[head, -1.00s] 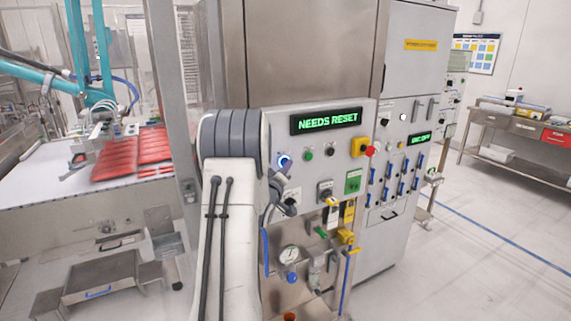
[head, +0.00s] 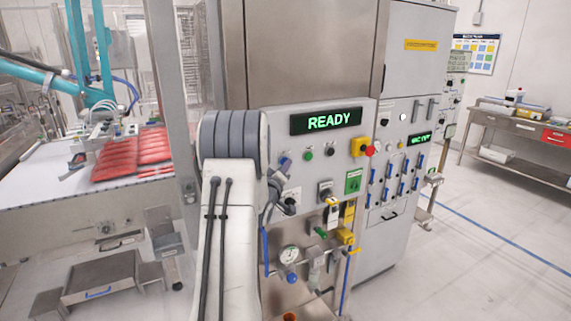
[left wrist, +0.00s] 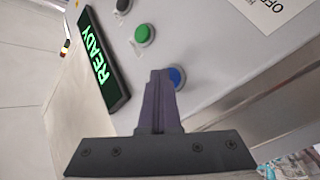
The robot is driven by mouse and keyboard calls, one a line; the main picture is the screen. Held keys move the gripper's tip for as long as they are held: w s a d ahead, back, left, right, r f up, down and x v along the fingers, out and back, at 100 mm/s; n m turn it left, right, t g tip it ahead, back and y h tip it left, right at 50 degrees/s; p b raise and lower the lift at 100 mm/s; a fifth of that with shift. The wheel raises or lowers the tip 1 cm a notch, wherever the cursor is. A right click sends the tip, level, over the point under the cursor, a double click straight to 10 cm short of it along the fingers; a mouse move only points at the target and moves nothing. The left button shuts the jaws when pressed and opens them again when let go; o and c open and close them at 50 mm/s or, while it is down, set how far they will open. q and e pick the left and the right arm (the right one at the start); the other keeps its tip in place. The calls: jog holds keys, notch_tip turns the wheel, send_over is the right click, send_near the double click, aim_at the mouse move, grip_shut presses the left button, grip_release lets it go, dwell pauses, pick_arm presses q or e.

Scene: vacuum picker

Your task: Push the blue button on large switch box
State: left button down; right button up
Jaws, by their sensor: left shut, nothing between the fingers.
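The large switch box (head: 270,118) is a grey panel at the middle of the head view, with a green-lit display (head: 326,121) reading READY. The blue button (left wrist: 177,77) shows in the left wrist view, partly hidden behind my left gripper (left wrist: 160,74). The gripper is shut and empty, its fingertips right at the button; I cannot tell whether they touch it. My right gripper is not in view.
Green (head: 308,155) and black (head: 330,150) buttons sit right of the blue one. A red emergency stop on a yellow box (head: 361,147) is further right. A gauge (head: 288,254) and valves are below. Red packs (head: 115,158) lie on the conveyor at left.

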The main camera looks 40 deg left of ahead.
pick_arm(q)
jog(key=shift+s+d, duration=0.3)
jog(key=shift+d, duration=0.3)
jog(key=shift+b, duration=0.3)
jog(key=shift+s+d+b, duration=0.3)
jog(key=shift+d, duration=0.5)
jog(key=shift+s+d+b, duration=0.25)
jog(key=shift+s+d, duration=0.1)
jog(key=shift+d, duration=0.4)
jog(key=shift+s+d+b, duration=0.3)
jog(key=shift+d, duration=0.5)
